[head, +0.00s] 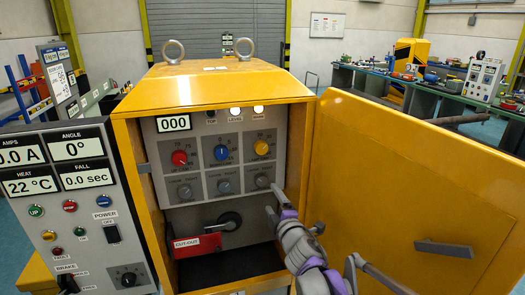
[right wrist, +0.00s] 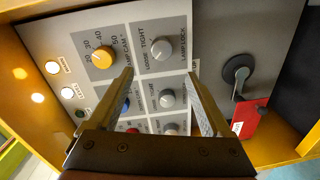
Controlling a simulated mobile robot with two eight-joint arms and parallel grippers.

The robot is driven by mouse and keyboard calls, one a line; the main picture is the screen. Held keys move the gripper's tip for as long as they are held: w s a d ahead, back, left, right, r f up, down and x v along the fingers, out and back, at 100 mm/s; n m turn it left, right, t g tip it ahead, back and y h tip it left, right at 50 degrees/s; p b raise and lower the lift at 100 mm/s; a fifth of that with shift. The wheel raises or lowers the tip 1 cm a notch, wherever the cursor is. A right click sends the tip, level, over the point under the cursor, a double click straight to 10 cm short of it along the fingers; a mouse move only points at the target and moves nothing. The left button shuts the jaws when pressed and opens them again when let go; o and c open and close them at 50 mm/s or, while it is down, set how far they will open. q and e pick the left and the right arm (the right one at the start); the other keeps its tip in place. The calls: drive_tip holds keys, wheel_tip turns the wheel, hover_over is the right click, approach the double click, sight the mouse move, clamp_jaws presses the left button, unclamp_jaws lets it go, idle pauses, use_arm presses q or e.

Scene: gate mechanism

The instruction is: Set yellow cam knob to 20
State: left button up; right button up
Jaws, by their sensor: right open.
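The yellow cam knob (head: 261,147) is at the upper right of the grey panel inside the open yellow cabinet. In the right wrist view the yellow knob (right wrist: 103,57) sits left of my fingers, with scale numbers 20 to 50 beside it; its exact setting is too small to read. A grey lock knob (head: 262,181), marked loose and tight, is directly below it. In the right wrist view this lock knob (right wrist: 161,48) lies just beyond the gap between my fingertips. My right gripper (head: 276,202) is open and empty, in front of the panel's lower right. My left gripper is not in view.
Red (head: 179,158) and blue (head: 221,153) knobs share the panel's upper row. A red cut-out handle (head: 196,245) is below. The open yellow door (head: 420,170) stands on the right, and a meter console (head: 75,215) on the left.

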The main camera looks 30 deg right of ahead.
sight(263, 149)
wheel_tip(263, 149, up, 11)
drive_tip(key=d+m+t+b, duration=0.1)
drive_tip(key=m+b, duration=0.1)
drive_tip(key=m, duration=1)
drive_tip(key=shift+m+y, duration=0.3)
drive_tip(key=w, duration=0.3)
drive_tip(key=w+d+p, duration=0.1)
drive_tip(key=w, duration=0.3)
drive_tip(key=w+d, duration=0.1)
drive_tip(key=w, duration=0.3)
drive_tip(key=shift+p, duration=0.4)
clamp_jaws()
